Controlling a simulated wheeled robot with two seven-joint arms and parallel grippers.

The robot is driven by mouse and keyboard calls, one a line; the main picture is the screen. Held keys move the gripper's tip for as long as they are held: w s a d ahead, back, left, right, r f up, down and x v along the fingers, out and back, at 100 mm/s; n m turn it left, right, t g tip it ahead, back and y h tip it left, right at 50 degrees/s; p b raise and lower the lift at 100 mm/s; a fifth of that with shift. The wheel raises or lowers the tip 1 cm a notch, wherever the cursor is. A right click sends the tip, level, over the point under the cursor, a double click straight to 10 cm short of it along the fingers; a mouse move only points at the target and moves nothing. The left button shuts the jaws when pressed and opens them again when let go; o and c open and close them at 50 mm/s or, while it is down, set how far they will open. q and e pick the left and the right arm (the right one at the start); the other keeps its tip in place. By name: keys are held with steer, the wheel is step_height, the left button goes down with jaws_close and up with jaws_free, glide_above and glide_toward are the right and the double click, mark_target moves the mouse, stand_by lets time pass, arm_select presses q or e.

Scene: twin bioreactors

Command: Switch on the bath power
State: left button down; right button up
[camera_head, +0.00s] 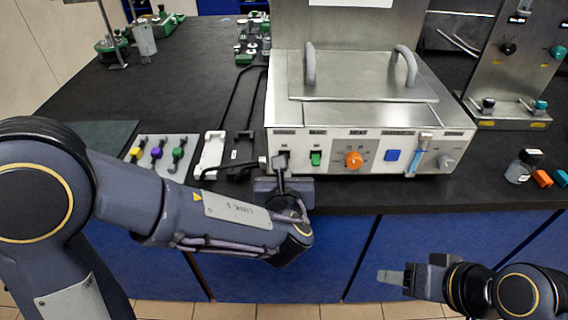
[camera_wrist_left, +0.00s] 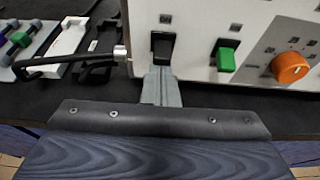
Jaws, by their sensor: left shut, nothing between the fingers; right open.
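The bath (camera_head: 400,150) is a steel box with a lid and two handles, on the black bench. Its white front panel carries a black rocker switch at far left, seen in the left wrist view (camera_wrist_left: 163,46), a green switch (camera_head: 315,158), an orange knob (camera_head: 353,160) and a blue button (camera_head: 392,155). My left gripper (camera_head: 281,160) is shut and empty, its fingertips at the black switch and hiding part of it. In the left wrist view the fingertips (camera_wrist_left: 160,75) lie just below the black switch; contact cannot be told. My right gripper (camera_head: 392,278) is open and empty, in front of the bench.
A white holder (camera_head: 210,155) and a tray with coloured-handled tools (camera_head: 163,155) lie left.

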arm_select(q)
steer(key=r+g+p, duration=0.1)
steer(key=g+p, duration=0.1)
steer(key=p, duration=0.1)
steer(key=shift+s+p, duration=0.1)
steer(key=shift+p, duration=0.25)
arm_select(e)
step_height(320, 180, up, 5)
steer(key=shift+r, duration=0.1)
arm_select(q)
steer(key=shift+r, duration=0.1)
